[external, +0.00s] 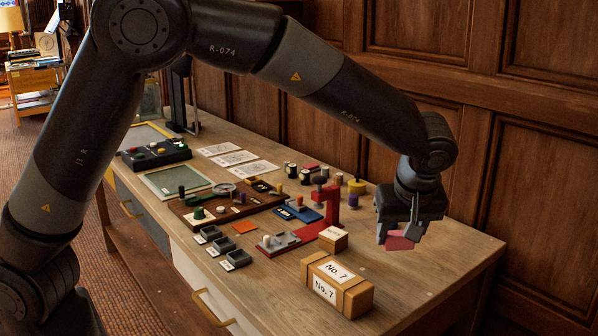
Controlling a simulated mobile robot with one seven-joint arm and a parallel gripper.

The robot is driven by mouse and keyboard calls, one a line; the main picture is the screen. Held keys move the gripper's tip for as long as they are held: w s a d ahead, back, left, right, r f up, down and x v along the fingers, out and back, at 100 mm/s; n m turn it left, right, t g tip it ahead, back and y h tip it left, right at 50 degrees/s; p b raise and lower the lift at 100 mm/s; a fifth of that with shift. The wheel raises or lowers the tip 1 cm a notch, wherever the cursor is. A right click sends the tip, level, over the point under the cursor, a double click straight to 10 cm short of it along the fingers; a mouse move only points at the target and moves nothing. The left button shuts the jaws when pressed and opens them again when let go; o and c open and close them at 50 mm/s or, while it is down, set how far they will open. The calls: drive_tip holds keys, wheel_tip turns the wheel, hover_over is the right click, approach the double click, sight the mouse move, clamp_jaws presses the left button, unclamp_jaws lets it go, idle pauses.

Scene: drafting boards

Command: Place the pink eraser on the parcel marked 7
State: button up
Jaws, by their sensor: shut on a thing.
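My gripper (398,234) is shut on the pink eraser (401,241) and holds it in the air above the right part of the table. The parcel marked 7 (352,302) is a brown box with white "No. 7" labels on its top and side, near the table's front edge. The eraser is up and to the right of this parcel in the picture, apart from it. The gripper's fingers hide part of the eraser.
A small box with a pale label (333,239) stands just behind the parcel. A red stand (329,204), small dark trays (235,259) and a brown board (190,215) with small pieces lie further left. The table's right end (450,262) is clear.

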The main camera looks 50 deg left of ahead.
drive_tip(key=s+a+r+n+g, duration=0.25)
drive_tip(key=s+n, duration=0.45)
drive_tip(key=s, duration=0.5)
hover_over(333, 270)
drive_tip(key=d, duration=0.2)
drive_tip(key=shift+y, duration=0.3)
drive_tip(key=f, duration=0.7)
drive_tip(key=shift+a, duration=0.2)
drive_tip(key=shift+f, duration=2)
drive_tip(key=o, duration=1)
drive_tip(key=shift+f, duration=0.1)
drive_tip(key=shift+c, duration=0.2)
